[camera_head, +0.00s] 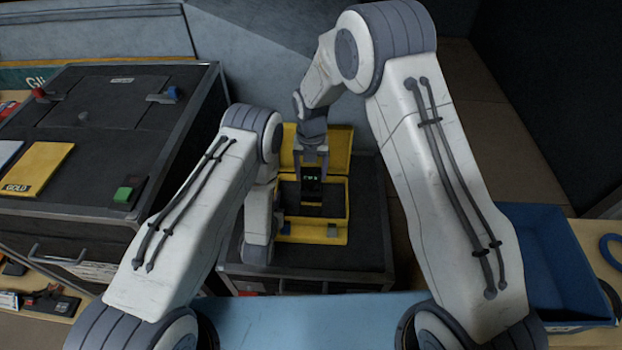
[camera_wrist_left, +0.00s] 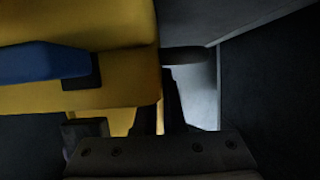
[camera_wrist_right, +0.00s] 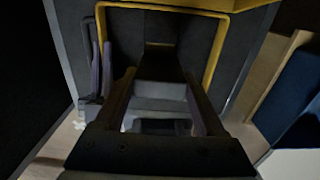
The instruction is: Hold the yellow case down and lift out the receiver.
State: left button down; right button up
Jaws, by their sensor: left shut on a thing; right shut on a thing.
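The yellow case (camera_head: 337,139) stands open on a dark cabinet top, its lid raised at the back. The black receiver (camera_head: 311,190), with a small green display, is upright over the case's dark inside. I cannot tell whether its lower end still touches the case. My right gripper (camera_head: 311,160) reaches down from above and is shut on the receiver, which also shows between its fingers in the right wrist view (camera_wrist_right: 160,62). My left gripper (camera_wrist_left: 168,100) is shut on the edge of the yellow case at its left side; in the head view my own arm mostly hides it.
A dark equipment box (camera_head: 100,130) with a yellow GOLD card (camera_head: 38,168) stands at the left. A blue bin (camera_head: 560,260) is at the right on a wooden surface. A sloping grey wall (camera_head: 260,60) rises behind the case. The dark cabinet top (camera_head: 370,220) is bare right of the case.

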pick_arm(q)
jog(key=c, duration=0.9)
grip_release()
jog(key=shift+s, duration=0.1)
